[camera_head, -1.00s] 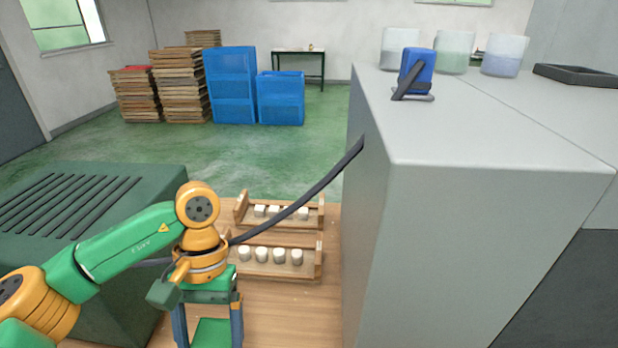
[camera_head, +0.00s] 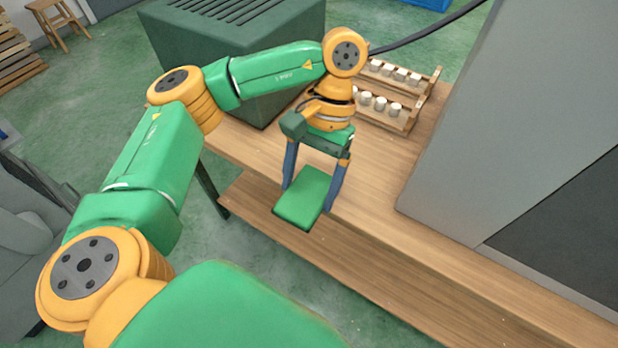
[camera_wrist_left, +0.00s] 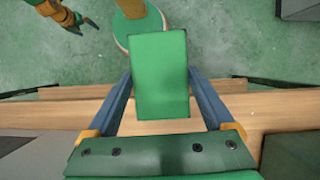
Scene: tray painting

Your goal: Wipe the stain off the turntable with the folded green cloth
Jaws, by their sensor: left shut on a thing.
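My left gripper (camera_head: 309,197) is shut on the folded green cloth (camera_head: 303,193), which hangs flat between its two blue-grey fingers near the front edge of the wooden bench. In the left wrist view, the left gripper (camera_wrist_left: 160,92) has the green cloth (camera_wrist_left: 160,70) between its fingers, with bench wood and green floor behind it. My right gripper (camera_wrist_left: 82,25) shows small at the top left of that view, over the floor; its jaw state is unclear. I cannot make out the turntable or its stain in any view.
The wooden bench (camera_head: 385,215) has a clear stretch right of my gripper. Wooden racks with several white pieces (camera_head: 397,107) stand behind it. A tall grey cabinet (camera_head: 480,140) is at right, a slotted dark green box (camera_head: 180,35) at back left. A stool (camera_head: 50,10) stands far left.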

